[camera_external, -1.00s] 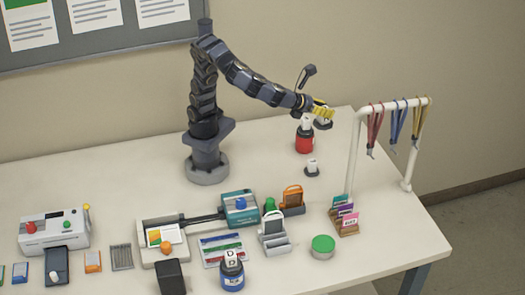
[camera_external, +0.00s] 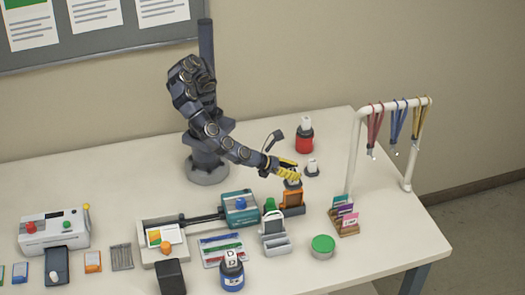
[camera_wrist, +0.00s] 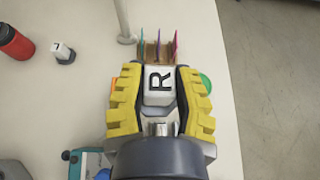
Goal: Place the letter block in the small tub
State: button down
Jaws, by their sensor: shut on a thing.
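My gripper (camera_external: 291,172) is shut on a white letter block (camera_wrist: 158,82) marked with a black R. In the wrist view the block sits between the yellow fingers (camera_wrist: 158,70). In the outside view my gripper is above the table, by the orange holder (camera_external: 292,199); its height is hard to tell. A blue tub (camera_external: 232,283) at the front holds a white block marked D. A red tub (camera_external: 304,141) at the back has a white block on top. A round tin with a green top (camera_external: 323,244) is at right front. Which is the small tub is unclear.
Another white block on a dark base (camera_external: 312,167) stands near the red tub. A grey holder (camera_external: 275,238) and a card rack (camera_external: 346,222) are nearby. A white lanyard stand (camera_external: 357,160) rises at right. The table right of the green-topped tin is clear.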

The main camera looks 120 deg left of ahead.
notch_tip(320, 180, down, 2)
jog(key=shift+w+f, duration=0.1)
jog(key=w+d+f, duration=0.2)
jog(key=w+f, duration=0.2)
jog(key=w, duration=0.5)
send_over(323, 243)
jog(key=shift+w+f, duration=0.1)
jog(key=shift+f, duration=2.9)
jog(key=shift+a+f, duration=0.1)
jog(key=shift+f, duration=1.4)
jog(key=c, duration=0.8)
grip_release()
jog(key=shift+f, duration=0.1)
jog(key=shift+c, duration=0.2)
